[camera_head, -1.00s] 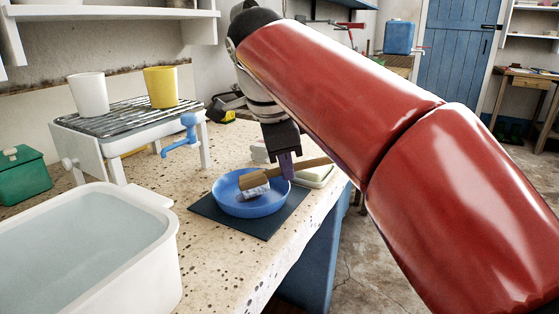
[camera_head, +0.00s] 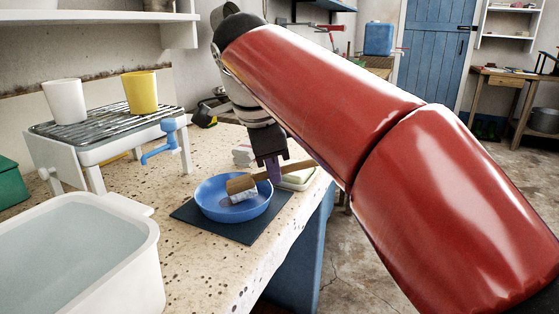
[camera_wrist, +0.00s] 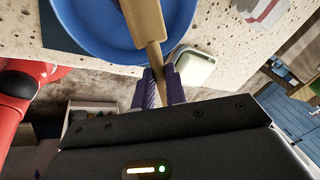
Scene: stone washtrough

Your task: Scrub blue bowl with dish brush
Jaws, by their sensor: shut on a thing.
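The blue bowl (camera_head: 258,208) stands on a dark mat (camera_head: 238,231) on the speckled stone counter. It also shows in the wrist view (camera_wrist: 85,28). The dish brush (camera_head: 240,184) has a wooden head and handle, with pale bristles down inside the bowl. Its handle runs out over the bowl's right rim. My gripper (camera_head: 273,172) is shut on the brush handle; the wrist view shows the purple fingers (camera_wrist: 158,88) on either side of the handle. The bristles seem to touch the bowl's inside, though the exact contact is hard to see.
A white basin of water (camera_head: 70,255) stands at front left. Behind it a white rack (camera_head: 100,140) holds a white cup (camera_head: 64,101) and a yellow cup (camera_head: 140,92). A pale dish (camera_head: 298,180) lies right of the bowl. The counter's front edge is close to the mat.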

